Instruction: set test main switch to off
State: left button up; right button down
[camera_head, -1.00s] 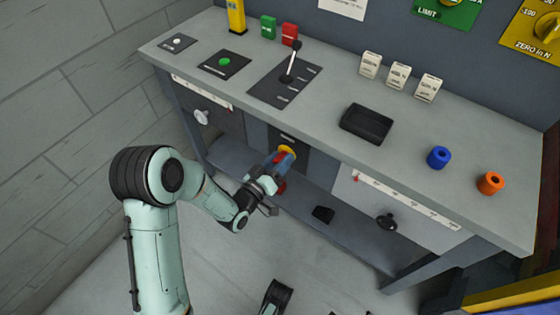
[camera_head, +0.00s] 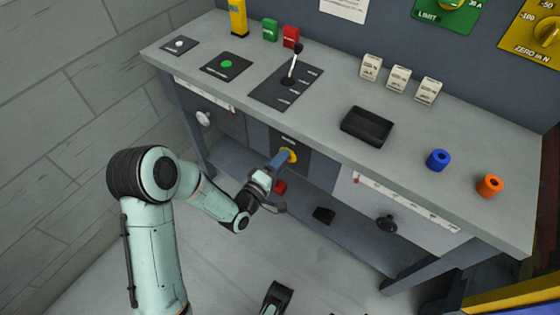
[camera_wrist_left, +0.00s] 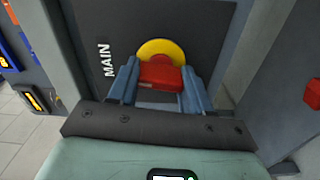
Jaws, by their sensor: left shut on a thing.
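The main switch is a yellow disc (camera_head: 291,155) with a red handle, on a dark panel (camera_head: 313,159) below the bench top. In the left wrist view the red handle (camera_wrist_left: 160,76) sits between the fingers, with the yellow disc (camera_wrist_left: 160,47) behind it. The white word MAIN stands sideways to the left of it in that view. My left gripper (camera_head: 281,160) is shut on the red handle; it shows in the left wrist view too (camera_wrist_left: 160,85). In the head view the fingers hide the handle. I see no legible on or off marks.
The bench top (camera_head: 330,90) carries a lever (camera_head: 293,65) on a dark plate, a black tray (camera_head: 367,126), blue (camera_head: 438,160) and orange (camera_head: 490,185) rings, and several white labelled blocks. A red object (camera_head: 280,187) lies below, near my gripper. A black knob (camera_head: 386,223) sticks out at right.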

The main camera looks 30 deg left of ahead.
pick_arm(q)
jog(key=shift+n, duration=0.6)
pick_arm(e)
jog(key=shift+s+a+r, duration=0.15)
jog(key=shift+s+r, duration=0.05)
jog(key=shift+s, duration=0.15)
pick_arm(q)
jog(key=o, duration=1.1)
jog(key=shift+c, duration=0.2)
jog(key=shift+s, duration=0.1)
jog(key=s+a+p, duration=0.1)
jog(key=s+p, duration=0.5)
jog(key=s, duration=0.7)
pick_arm(e)
jog(key=s+a+r+g+y, duration=0.1)
jog(key=s+a+r+g, duration=0.2)
jog(key=s+r, duration=0.4)
jog(key=shift+s+a+n+y, duration=0.35)
jog(key=shift+s+a, duration=0.35)
jog(key=shift+s, duration=0.3)
